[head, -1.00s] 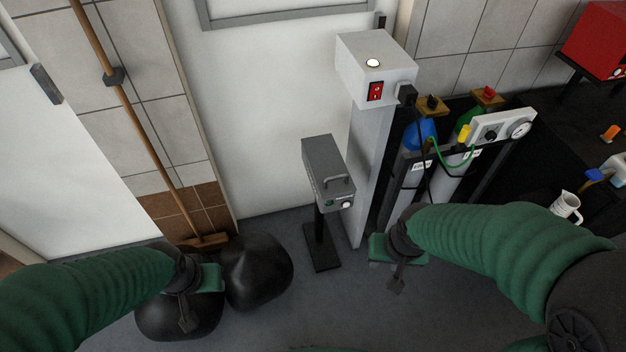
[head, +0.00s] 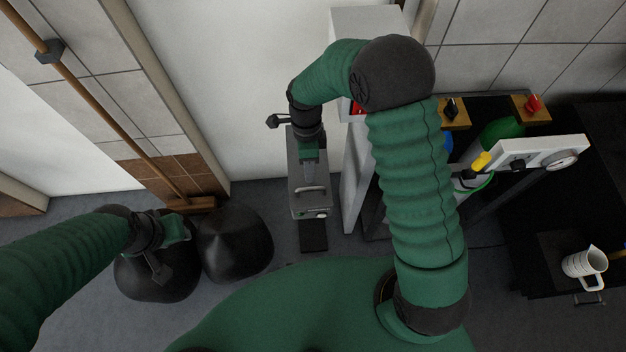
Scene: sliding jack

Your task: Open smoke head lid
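The smoke head (head: 311,196) is a grey box on a dark stand in the middle of the head view. Its lid carries a curved metal handle (head: 311,189) near the front end, and the lid looks closed. My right gripper (head: 309,155) points down over the far part of the box, behind the handle. I cannot tell whether it touches the lid, and its fingers are too hidden to read. My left gripper (head: 176,229) hangs over the black bags at left, away from the smoke head. Its fingers are not clear either.
A white machine (head: 365,22) with a red switch stands behind my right arm, partly hidden. Gas bottles and a gauge panel (head: 527,156) are to the right. Black bags (head: 235,243) and a broom (head: 110,105) are at left. A white jug (head: 584,268) sits on the dark counter.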

